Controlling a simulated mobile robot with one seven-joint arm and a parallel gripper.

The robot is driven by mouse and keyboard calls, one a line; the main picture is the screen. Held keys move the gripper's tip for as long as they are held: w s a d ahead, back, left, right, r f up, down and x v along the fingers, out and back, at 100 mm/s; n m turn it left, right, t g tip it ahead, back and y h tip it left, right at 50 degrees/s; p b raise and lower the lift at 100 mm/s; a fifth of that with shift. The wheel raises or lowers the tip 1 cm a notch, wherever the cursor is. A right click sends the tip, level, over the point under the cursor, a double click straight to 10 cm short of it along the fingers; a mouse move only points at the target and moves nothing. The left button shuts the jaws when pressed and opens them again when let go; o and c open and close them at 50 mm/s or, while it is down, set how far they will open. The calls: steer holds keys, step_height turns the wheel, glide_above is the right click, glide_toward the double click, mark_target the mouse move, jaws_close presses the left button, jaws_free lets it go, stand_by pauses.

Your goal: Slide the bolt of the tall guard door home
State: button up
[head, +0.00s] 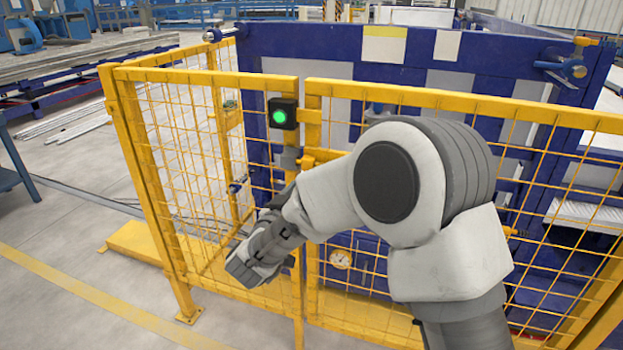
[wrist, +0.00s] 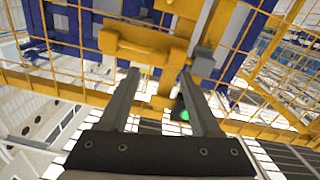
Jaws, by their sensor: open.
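The tall guard door (head: 450,107) is a yellow mesh panel on the right of the fence in the head view, standing in line with the fixed panel (head: 215,76), with a narrow gap between their posts. Its yellow bolt (head: 318,158) sits at the door's edge, near a grey block (head: 290,158) on the fixed post. In the wrist view the yellow bolt (wrist: 143,48) lies ahead of the fingers, and the grey block (wrist: 202,62) is to its right, apart from it. My gripper (wrist: 164,84) is open and empty. My arm hides part of the door.
A black box with a lit green lamp (head: 280,115) is on the fixed post above the bolt. A blue machine (head: 420,50) stands behind the fence. A yellow floor line (head: 80,285) crosses clear floor at left.

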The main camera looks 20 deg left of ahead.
steer(key=s, duration=1.1)
steer(key=shift+a, duration=0.4)
steer(key=w+d+r+n+g+y+p, duration=0.1)
steer(key=w+d+r+y, duration=0.15)
steer(key=r, duration=0.25)
steer(key=w+d+r+g+y+p, duration=0.1)
steer(key=w+r+y+p, duration=0.15)
steer(key=r, duration=0.25)
steer(key=d+r+n+g+y+p, duration=0.1)
steer(key=d+r+g+y+p, duration=0.15)
steer(key=d+r, duration=0.35)
steer(key=s+d+f+m+g+h+p, duration=0.2)
steer(key=s+d+g+h, duration=0.4)
steer(key=s+d, duration=1.6)
steer(key=d+m+g+p, duration=0.1)
steer(key=d+g, duration=0.1)
steer(key=d, duration=0.1)
steer(key=shift+s+d+f, duration=0.15)
steer(key=shift+d+f, duration=0.05)
steer(key=shift+d, duration=0.2)
steer(key=shift+c, duration=0.3)
